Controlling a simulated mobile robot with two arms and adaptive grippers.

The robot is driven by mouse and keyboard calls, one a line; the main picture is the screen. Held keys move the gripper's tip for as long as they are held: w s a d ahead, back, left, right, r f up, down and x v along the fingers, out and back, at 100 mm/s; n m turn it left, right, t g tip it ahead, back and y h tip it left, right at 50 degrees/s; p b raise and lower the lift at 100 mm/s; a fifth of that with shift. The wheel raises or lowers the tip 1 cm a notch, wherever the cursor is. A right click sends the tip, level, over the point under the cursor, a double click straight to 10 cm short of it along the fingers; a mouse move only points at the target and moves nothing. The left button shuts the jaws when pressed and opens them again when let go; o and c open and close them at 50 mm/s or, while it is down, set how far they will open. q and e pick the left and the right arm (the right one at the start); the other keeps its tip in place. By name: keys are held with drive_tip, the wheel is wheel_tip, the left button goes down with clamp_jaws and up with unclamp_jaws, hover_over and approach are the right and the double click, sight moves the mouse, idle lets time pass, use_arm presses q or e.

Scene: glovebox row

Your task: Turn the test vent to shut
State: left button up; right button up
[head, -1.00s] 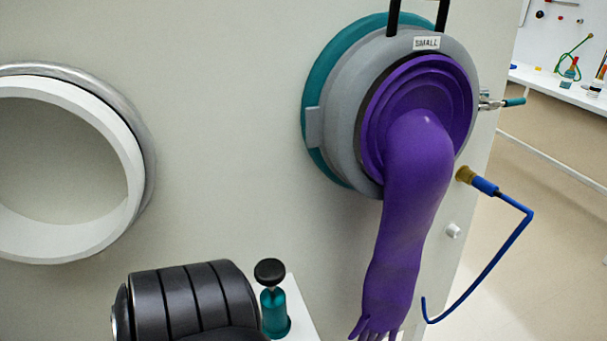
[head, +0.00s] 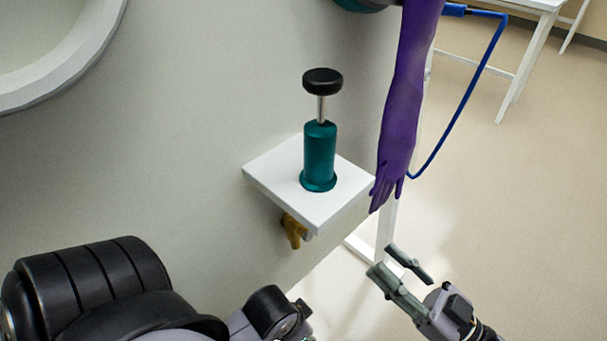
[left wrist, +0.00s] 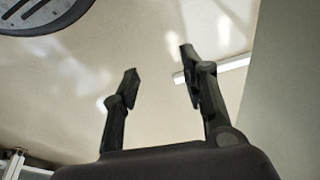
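A teal hand pump (head: 319,155) with a black knob (head: 322,81) on a raised rod stands upright on a white shelf (head: 270,180) fixed to the panel. A small brass-coloured fitting (head: 293,231) shows under the shelf, partly hidden by it; I cannot tell whether it is the test vent or how it is turned. My right gripper (head: 382,259) is open and empty, right of the shelf and below the purple glove. My left gripper (left wrist: 159,62) is open and empty in the left wrist view, its fingers well apart; its fingers are not seen in the head view.
A purple glove (head: 402,110) hangs from its port close to the shelf's right edge. A blue hose (head: 470,95) loops behind it. A round white port ring (head: 70,55) is at upper left. The floor at right is clear; a white table (head: 535,5) stands beyond.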

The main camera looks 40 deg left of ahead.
drive_tip(key=shift+s+a+r+n+g, duration=0.25)
drive_tip(key=shift+s+a+r, duration=0.7)
drive_tip(key=shift+a, duration=1.65)
drive_tip(key=shift+s+a+r+g, duration=0.35)
drive_tip(key=shift+a+r, duration=1.1)
drive_tip(key=shift+a, duration=1.2)
drive_tip(key=shift+s+a+r+n+g, duration=0.15)
drive_tip(key=shift+s+a+r+g, duration=0.35)
drive_tip(key=shift+a+r, duration=1.4)
use_arm(q)
drive_tip(key=v, duration=0.2)
drive_tip(key=shift+r, duration=0.3)
use_arm(e)
drive_tip(key=shift+s+a+f, duration=0.1)
drive_tip(key=shift+a+f, duration=0.55)
drive_tip(key=shift+f, duration=0.05)
clamp_jaws()
